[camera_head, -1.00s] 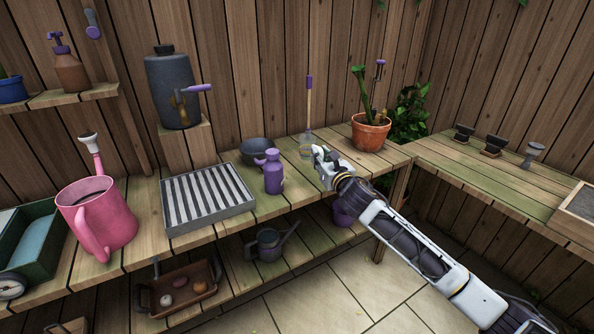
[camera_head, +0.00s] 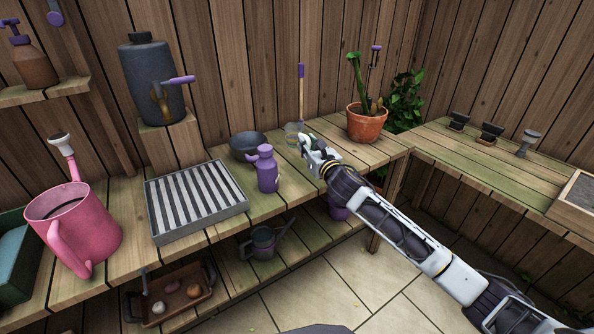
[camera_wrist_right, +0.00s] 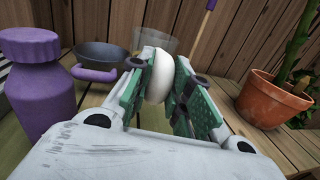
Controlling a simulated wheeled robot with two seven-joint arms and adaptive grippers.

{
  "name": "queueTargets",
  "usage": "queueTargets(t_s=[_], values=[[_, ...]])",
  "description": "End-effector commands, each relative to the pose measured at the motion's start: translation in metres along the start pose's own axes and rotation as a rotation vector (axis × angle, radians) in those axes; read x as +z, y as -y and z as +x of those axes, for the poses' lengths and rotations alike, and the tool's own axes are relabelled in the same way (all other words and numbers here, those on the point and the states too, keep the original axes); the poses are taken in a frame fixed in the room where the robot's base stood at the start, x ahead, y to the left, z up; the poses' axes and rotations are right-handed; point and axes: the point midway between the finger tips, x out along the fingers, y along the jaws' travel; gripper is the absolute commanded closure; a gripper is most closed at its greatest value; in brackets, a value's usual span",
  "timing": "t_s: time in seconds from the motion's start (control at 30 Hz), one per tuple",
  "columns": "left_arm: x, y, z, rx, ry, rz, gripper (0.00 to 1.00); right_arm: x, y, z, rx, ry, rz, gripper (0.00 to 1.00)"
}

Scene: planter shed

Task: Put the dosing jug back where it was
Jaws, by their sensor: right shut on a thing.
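My right gripper (camera_head: 302,144) is over the bench near the back wall. In the wrist view its green-padded jaws (camera_wrist_right: 165,85) are shut on a white rounded part (camera_wrist_right: 158,74). A clear-walled vessel, which looks like the dosing jug (camera_wrist_right: 178,42), shows just beyond the jaws; it is faint in the head view (camera_head: 292,129). The white part seems to be its handle, but the join is hidden. I cannot tell whether the jug's base touches the bench. My left gripper is out of view.
A purple bottle (camera_head: 267,172) and a dark bowl (camera_head: 247,147) stand left of the gripper. A terracotta pot (camera_head: 366,124) stands to the right. A wooden stick with a purple tip (camera_head: 301,88) rises behind. Bare bench (camera_head: 345,155) lies between gripper and pot.

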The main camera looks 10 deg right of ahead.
Motion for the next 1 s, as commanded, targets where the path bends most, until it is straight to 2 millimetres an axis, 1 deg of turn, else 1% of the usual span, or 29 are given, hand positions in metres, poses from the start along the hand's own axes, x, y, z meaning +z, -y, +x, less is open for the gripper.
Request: queueTargets(t_s=[0.17,0.27,0.37,0.4,0.5,0.6,0.73,1.0], values=[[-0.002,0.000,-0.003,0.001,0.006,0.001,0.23,-0.009,0.000,0.000,0.000,-0.001,0.001,1.00],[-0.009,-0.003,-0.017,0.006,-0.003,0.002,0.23,-0.017,0.000,0.000,-0.001,-0.001,0.002,1.00],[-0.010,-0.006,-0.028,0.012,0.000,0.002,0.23,-0.027,0.001,0.000,0.000,-0.002,0.002,1.00],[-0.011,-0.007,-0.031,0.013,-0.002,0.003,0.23,-0.033,0.000,-0.001,0.000,-0.004,0.003,1.00],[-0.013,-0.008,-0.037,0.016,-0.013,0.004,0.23,-0.048,0.001,-0.001,0.000,-0.002,0.003,1.00],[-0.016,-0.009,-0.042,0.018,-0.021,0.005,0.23,-0.057,0.001,-0.001,0.000,-0.001,0.002,1.00],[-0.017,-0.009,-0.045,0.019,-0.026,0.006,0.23,-0.063,0.001,-0.001,0.000,0.000,0.000,1.00],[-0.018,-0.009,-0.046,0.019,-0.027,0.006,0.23,-0.062,0.001,-0.001,0.001,0.000,-0.001,1.00]])
